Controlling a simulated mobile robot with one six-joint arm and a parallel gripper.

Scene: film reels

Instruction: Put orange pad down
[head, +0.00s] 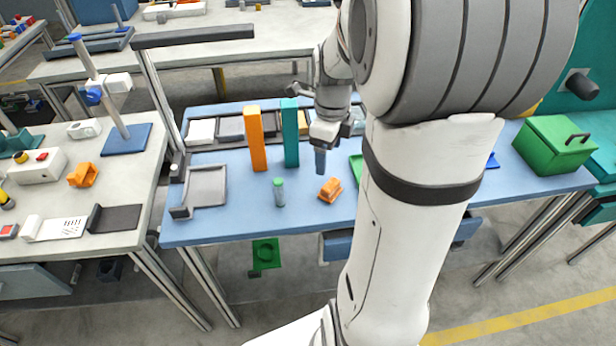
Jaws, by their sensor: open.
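A small orange block-like thing, which looks like the orange pad (330,190), rests on the blue tabletop (240,229) near the middle of the table. My gripper (320,165) points down just above and slightly left of it, apart from it as far as I can see. My gripper is open, with nothing visible between its fingers. The fingers overlap in this view, so the gap between them is hidden. My arm covers the table to the right of the pad.
A small green-capped bottle (279,192) stands left of the pad. A tall orange block (256,139) and a tall teal block (290,133) stand upright behind. A grey tray (207,186) lies at left, a green box (555,145) at far right. The front left tabletop is clear.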

